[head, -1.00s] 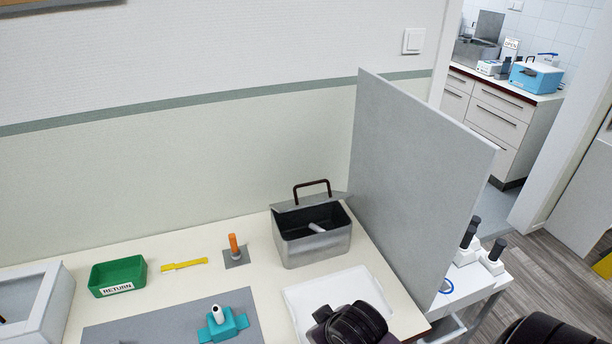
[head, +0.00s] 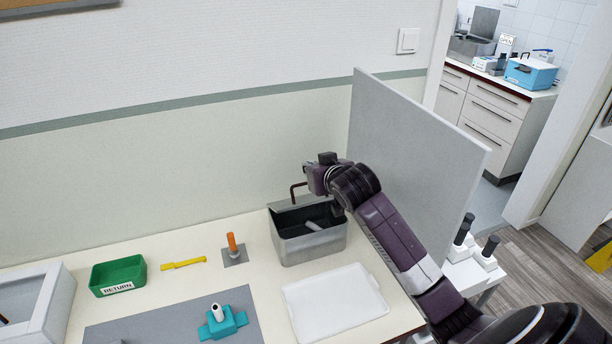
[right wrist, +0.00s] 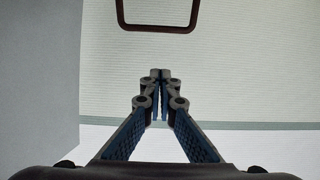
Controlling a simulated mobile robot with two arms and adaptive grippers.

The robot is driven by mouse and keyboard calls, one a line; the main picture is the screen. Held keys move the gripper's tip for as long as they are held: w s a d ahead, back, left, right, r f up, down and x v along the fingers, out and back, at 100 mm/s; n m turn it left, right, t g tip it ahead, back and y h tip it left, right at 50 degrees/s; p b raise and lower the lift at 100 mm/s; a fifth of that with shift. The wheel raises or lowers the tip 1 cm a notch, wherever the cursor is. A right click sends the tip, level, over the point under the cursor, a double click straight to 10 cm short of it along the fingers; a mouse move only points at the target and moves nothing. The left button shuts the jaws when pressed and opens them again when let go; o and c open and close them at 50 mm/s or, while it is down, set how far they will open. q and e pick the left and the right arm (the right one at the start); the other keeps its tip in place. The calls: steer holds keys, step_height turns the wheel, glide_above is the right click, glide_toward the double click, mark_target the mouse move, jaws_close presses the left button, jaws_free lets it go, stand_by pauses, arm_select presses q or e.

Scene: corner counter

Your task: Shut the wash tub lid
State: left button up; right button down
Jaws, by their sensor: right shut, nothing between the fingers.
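The wash tub (head: 310,246) is a grey metal box on the counter with its lid (head: 284,207) standing open at the back, toward the wall. A dark brown handle (head: 297,190) rises from the lid; it also shows at the top of the right wrist view (right wrist: 158,27). A pale object (head: 314,226) lies inside the tub. My right gripper (head: 318,178) is above the tub's back, close to the handle and apart from it. Its fingers (right wrist: 160,76) are shut and empty in the right wrist view. My arm hides the tub's right back corner. My left gripper is out of view.
A grey partition (head: 412,160) stands right of the tub. A white tray (head: 335,303) lies in front. To the left are an orange-handled item (head: 232,243), a yellow tool (head: 184,263), a green bin (head: 118,275) and a teal holder (head: 222,322).

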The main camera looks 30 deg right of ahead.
steer(key=p, duration=0.2)
glide_above(306, 200)
steer(key=w, duration=0.3)
step_height(306, 200, down, 2)
steer(key=s+f+p, duration=0.1)
steer(key=s+f, duration=0.2)
steer(key=shift+f+p, duration=0.1)
steer(key=shift+p, duration=0.3)
steer(key=shift+f, duration=0.1)
steer(key=shift+f, duration=0.1)
